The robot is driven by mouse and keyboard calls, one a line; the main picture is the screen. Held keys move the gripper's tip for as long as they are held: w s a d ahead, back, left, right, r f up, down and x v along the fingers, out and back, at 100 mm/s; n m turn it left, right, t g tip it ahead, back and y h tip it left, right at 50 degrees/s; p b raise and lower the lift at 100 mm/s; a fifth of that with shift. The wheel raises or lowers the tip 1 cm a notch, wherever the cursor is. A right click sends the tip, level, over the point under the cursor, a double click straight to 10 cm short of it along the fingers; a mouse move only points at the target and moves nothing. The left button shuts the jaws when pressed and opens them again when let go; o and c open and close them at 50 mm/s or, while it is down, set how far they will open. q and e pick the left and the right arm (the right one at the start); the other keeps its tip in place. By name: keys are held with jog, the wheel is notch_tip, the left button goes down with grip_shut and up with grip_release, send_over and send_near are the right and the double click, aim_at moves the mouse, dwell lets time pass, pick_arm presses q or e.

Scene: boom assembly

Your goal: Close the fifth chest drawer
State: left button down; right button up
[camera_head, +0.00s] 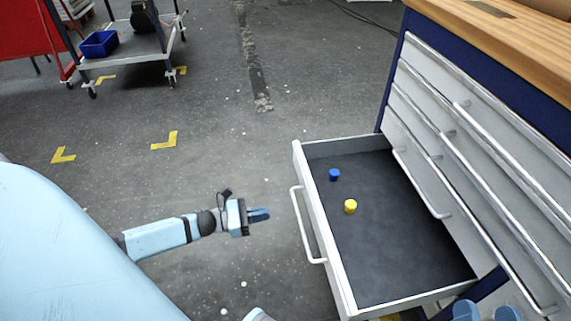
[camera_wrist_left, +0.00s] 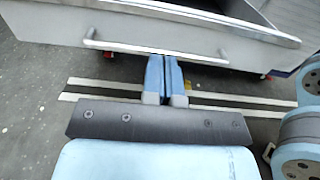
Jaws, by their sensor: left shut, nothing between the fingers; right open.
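The open drawer (camera_head: 299,172) is the lowest one visible on the chest, pulled well out, with a white front, a bar handle (camera_head: 305,226) and a dark floor. My left gripper (camera_head: 260,214) is shut and empty, left of the drawer front and apart from the handle in the head view. In the left wrist view its fingers (camera_wrist_left: 165,80) point at the drawer front (camera_wrist_left: 190,40) and overlap the handle (camera_wrist_left: 110,46); contact cannot be told.
A blue cylinder (camera_head: 334,174) and a yellow cylinder (camera_head: 350,206) stand in the drawer. Several upper drawers (camera_head: 450,150) are shut under a wooden top (camera_head: 500,35). A cart (camera_head: 130,57) with a blue bin (camera_head: 99,44) stands far left. The floor between is clear.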

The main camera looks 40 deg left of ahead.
aim_at(314, 206)
pick_arm(q)
jog(key=b+x, duration=0.3)
jog(key=x, duration=0.8)
jog(key=shift+w+d+f, duration=0.1)
jog(key=shift+w+d, duration=0.5)
jog(key=shift+w, duration=0.05)
pick_arm(e)
jog(key=shift+a+f+n+g, duration=0.15)
jog(key=shift+f+g, duration=0.4)
jog(key=shift+f, duration=0.8)
jog(key=shift+a+f+n+g, duration=0.15)
jog(key=shift+f+g, duration=0.4)
jog(key=shift+f, duration=0.8)
pick_arm(q)
jog(key=shift+d, duration=0.1)
pick_arm(e)
jog(key=shift+d, duration=0.15)
